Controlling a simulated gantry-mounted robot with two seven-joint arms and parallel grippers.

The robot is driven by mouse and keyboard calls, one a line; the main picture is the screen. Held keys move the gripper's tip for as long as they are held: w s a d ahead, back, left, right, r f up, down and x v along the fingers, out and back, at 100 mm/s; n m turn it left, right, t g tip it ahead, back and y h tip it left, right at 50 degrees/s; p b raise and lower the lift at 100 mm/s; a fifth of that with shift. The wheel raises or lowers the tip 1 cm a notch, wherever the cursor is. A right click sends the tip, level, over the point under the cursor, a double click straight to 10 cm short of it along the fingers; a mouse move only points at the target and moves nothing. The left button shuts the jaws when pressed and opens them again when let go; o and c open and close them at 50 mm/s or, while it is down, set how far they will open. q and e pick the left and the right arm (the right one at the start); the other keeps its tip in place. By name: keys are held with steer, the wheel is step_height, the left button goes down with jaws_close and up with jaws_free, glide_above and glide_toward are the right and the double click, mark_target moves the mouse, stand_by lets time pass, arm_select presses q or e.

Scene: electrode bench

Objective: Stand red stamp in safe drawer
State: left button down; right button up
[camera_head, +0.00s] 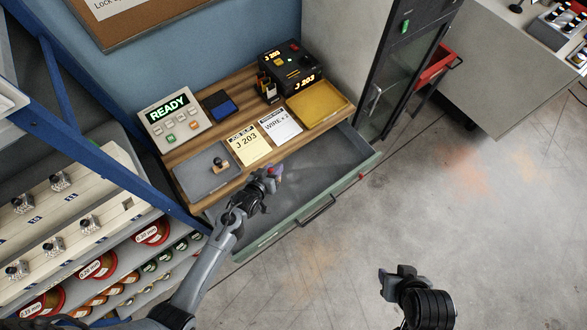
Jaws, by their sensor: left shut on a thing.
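My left gripper (270,176) is over the left part of the open green-fronted drawer (318,184), near the desk's front edge. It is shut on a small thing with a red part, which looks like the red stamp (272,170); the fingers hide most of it. I cannot tell whether it touches the drawer floor. Another stamp (220,163), wooden with a dark knob, is on the grey tray (196,180). My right gripper (396,273) is over the floor at the lower right; its finger gap is unclear.
The desk holds a READY panel (174,118), paper slips (248,147), a yellow tray (320,105) and a black J 203 box (290,64). A blue-framed rack with spools (95,268) stands at left. The drawer's right part looks clear.

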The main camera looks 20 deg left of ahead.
arm_select(q)
step_height(320, 180, down, 7)
steer(key=s+a+b, duration=0.1)
steer(key=s+b, duration=0.1)
steer(key=b, duration=1.4)
glide_toward(288, 173)
steer(key=shift+m, duration=0.4)
steer(key=w+b, duration=0.1)
steer(key=w+r+b, duration=0.1)
steer(key=b, duration=0.1)
steer(key=w+b, duration=0.1)
steer(key=b, duration=0.1)
steer(key=shift+w+d+r, duration=0.25)
steer(key=shift+w, duration=0.15)
steer(key=shift+w+d+r+b, duration=0.15)
steer(key=shift+w+b, duration=0.15)
steer(key=shift+w, duration=0.3)
steer(key=w+b, duration=0.2)
steer(key=w+d+b, duration=0.1)
steer(key=w+b, duration=0.1)
steer(key=shift+f, duration=0.3)
steer(key=shift+a+f+b, duration=0.1)
steer(key=shift+f+b, duration=0.2)
steer(key=shift+b, duration=0.05)
steer(key=shift+s+h, duration=0.25)
steer(key=shift+h, duration=0.05)
steer(key=shift+w, duration=0.1)
